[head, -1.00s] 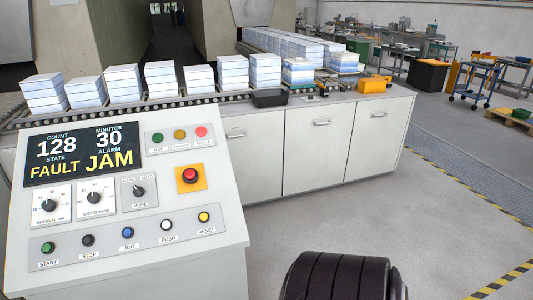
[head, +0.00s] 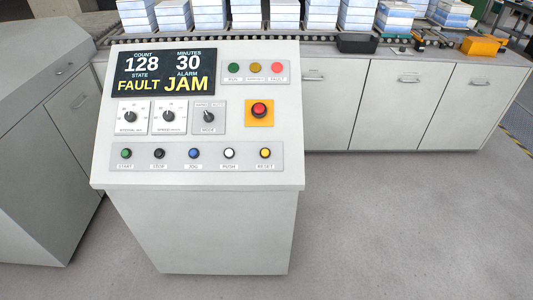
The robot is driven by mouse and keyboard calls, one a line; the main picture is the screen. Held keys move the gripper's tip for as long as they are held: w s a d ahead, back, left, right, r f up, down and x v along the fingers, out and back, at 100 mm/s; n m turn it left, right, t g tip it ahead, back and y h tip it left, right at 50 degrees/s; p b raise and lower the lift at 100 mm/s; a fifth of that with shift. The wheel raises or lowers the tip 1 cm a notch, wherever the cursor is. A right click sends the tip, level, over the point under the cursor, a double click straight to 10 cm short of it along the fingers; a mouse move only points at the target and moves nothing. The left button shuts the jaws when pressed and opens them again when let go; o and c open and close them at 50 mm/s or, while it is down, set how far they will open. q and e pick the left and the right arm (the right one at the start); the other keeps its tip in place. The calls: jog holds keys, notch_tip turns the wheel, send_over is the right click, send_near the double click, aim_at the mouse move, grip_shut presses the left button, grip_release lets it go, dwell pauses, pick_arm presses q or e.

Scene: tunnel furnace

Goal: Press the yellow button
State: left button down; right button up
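The yellow button (head: 265,153) is a small round button at the right end of the lower button row, with a RESET label under it. It sits on the sloped face of a light grey control console (head: 200,230). In the same row are a green START button (head: 126,153), a black STOP button (head: 159,153), a blue JOG button (head: 193,153) and a white PUSH button (head: 229,153). A yellow indicator (head: 255,68) is in the upper lamp row. Neither gripper is in view.
A red mushroom button (head: 259,110) on a yellow plate is above the yellow button. The display (head: 166,73) reads FAULT and JAM. Cabinets (head: 395,105) under a roller conveyor stand behind and right. A grey cabinet (head: 40,150) is at left. Floor in front and right is clear.

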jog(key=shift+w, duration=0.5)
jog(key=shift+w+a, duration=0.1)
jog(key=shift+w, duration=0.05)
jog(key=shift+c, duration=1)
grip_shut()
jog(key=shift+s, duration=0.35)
